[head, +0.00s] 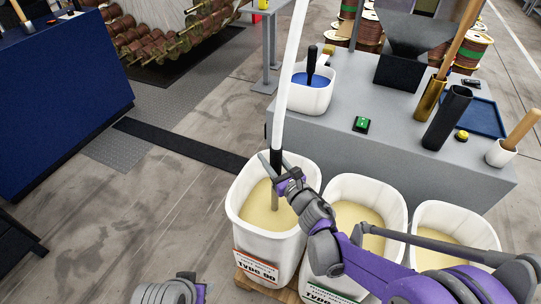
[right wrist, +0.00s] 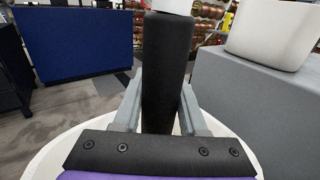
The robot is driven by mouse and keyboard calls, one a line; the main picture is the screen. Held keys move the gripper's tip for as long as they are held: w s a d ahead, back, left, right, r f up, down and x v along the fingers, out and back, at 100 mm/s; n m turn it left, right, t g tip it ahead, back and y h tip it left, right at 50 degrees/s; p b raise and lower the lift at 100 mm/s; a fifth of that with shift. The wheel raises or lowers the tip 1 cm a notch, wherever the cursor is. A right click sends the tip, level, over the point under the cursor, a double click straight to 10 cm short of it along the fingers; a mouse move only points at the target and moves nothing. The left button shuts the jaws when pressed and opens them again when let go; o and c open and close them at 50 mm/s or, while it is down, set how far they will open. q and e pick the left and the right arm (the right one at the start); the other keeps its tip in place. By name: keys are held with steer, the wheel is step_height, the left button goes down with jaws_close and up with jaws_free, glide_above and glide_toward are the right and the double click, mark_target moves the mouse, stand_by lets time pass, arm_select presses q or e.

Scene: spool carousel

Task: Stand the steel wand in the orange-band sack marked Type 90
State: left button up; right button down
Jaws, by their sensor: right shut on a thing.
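The wand has a long white upper part (head: 291,75), a black grip (right wrist: 165,75) and a grey steel lower end (head: 274,200). It stands near upright, leaning slightly right at the top. My right gripper (head: 276,172) is shut on the black grip, above the left sack (head: 240,215). This white sack has an orange-band label reading Type 90 and holds pale yellow powder. The wand's lower end is inside the sack's mouth and meets the powder; how deep it goes I cannot tell. My left gripper's fingers are not visible.
Two more white sacks (head: 338,192) (head: 425,220) with powder stand to the right, the middle one green-labelled. Behind is a grey bench (head: 385,150) with a white tub (head: 312,97), a black hopper (head: 405,60) and upright tools. Open floor lies left.

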stand_by(0.3)
steer(key=shift+c, duration=1.9)
jaws_free()
steer(key=v, duration=1.1)
steer(key=shift+p, duration=0.3)
steer(key=shift+f, duration=0.1)
